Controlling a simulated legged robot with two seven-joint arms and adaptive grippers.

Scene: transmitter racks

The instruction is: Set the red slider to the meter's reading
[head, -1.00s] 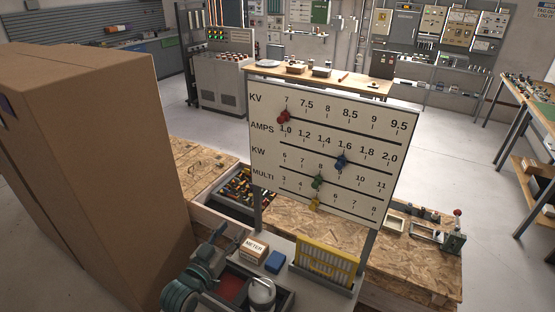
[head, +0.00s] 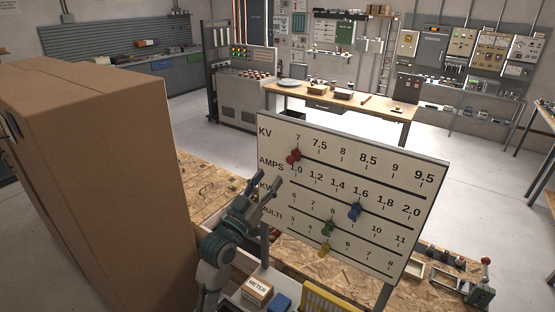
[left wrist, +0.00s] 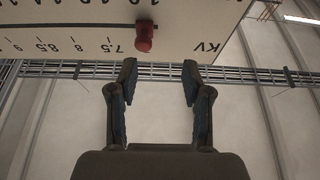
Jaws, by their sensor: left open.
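The white slider board (head: 400,165) has rows marked KV, AMPS, KW and MULTI. The red slider (head: 293,156) sits at the left end of the KV row, just below the 7. My left gripper (head: 265,184) is raised at the board's left edge, open and empty, below and left of the red slider. In the left wrist view the board is upside down, and the red slider (left wrist: 144,37) is just beyond the open fingertips (left wrist: 160,70), apart from them. A box labelled METER (head: 257,290) stands below the board; I see no reading on it. My right gripper is not in view.
A tall cardboard box (head: 100,170) stands close on the left of my left arm. A blue block (head: 280,303) and a yellow rack (head: 325,300) are below the board.

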